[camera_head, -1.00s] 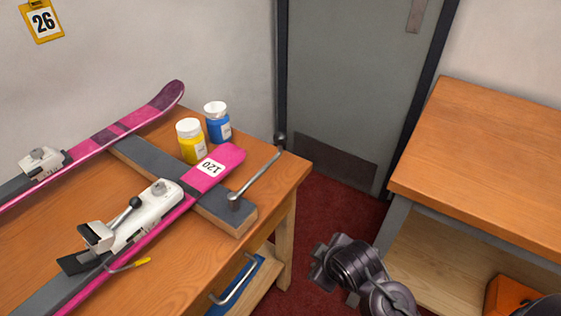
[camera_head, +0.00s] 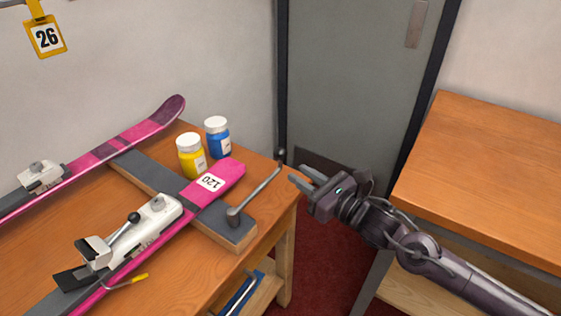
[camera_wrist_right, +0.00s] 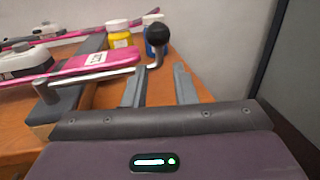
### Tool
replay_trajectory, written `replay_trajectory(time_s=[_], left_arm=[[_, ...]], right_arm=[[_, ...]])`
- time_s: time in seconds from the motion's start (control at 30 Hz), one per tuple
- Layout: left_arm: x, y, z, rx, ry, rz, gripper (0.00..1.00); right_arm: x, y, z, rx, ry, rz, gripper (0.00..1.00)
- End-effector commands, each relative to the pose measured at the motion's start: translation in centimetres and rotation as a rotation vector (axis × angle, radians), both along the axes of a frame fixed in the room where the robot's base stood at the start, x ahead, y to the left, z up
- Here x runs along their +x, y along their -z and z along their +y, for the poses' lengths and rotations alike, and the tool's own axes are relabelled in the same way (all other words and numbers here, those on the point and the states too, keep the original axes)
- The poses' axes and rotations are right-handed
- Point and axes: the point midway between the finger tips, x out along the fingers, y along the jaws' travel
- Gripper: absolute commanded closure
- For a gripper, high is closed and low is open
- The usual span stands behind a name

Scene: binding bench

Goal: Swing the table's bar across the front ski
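The bar (camera_head: 260,189) is a thin grey metal rod on a pivot at the near end of the dark support block. It slants away over the table's right edge to a dark ball knob (camera_head: 281,154), clear of the front ski. The front ski (camera_head: 222,178) is pink, tagged 120, and lies over the block. My right gripper (camera_head: 299,174) is open and empty, just right of the knob, fingers pointing at the bar. In the right wrist view the knob (camera_wrist_right: 158,34) stands beyond and between the two fingertips (camera_wrist_right: 159,82). My left gripper is out of view.
A yellow jar (camera_head: 191,160) and a blue jar (camera_head: 217,140) stand behind the ski's tip. A second ski (camera_head: 140,130) lies further back. A wooden bench (camera_head: 490,170) is at the right, with a gap of red floor between. A grey door (camera_head: 345,90) is behind.

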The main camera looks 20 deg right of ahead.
Motion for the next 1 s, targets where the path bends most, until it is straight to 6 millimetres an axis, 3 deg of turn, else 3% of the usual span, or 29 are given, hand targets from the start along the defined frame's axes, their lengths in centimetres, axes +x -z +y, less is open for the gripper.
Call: replay_trajectory(time_s=[0.53,0.97,1.0], left_arm=[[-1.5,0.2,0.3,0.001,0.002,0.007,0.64],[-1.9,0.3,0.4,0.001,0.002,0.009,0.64],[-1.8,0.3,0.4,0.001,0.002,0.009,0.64]], right_arm=[[5.9,-0.2,2.9,0.006,0.002,-0.001,0.75],[6.7,0.0,3.4,0.004,0.000,0.002,0.75],[6.7,0.0,3.4,0.004,0.000,0.002,0.81]])
